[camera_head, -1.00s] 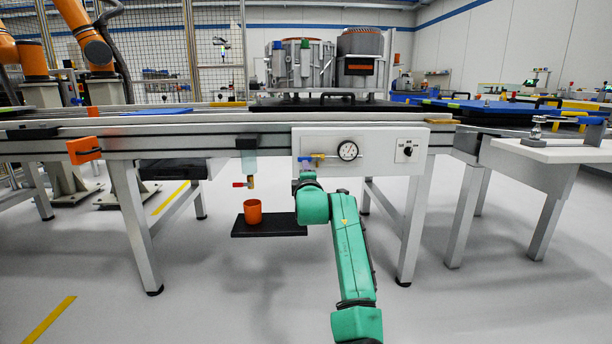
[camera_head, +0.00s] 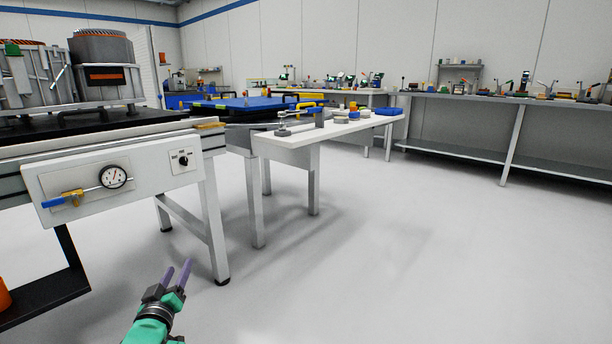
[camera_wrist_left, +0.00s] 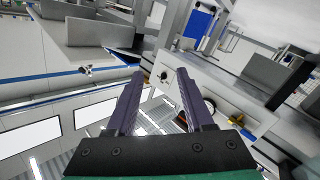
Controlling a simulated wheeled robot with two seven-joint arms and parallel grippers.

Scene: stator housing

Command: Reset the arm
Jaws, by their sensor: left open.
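My left gripper (camera_head: 178,271) shows low in the head view, left of centre, with its two purple fingers apart. It is in free space in front of the bench, clear of the table leg. In the left wrist view my left gripper (camera_wrist_left: 155,85) also shows open, with nothing between its fingers. My right gripper is not in view.
The bench panel (camera_head: 140,172) with a gauge (camera_head: 113,177) and a blue-handled valve (camera_head: 68,199) is at the left. A stator housing (camera_head: 103,60) stands above it. A white side table (camera_head: 330,133) is behind. The floor (camera_head: 420,260) at right is clear.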

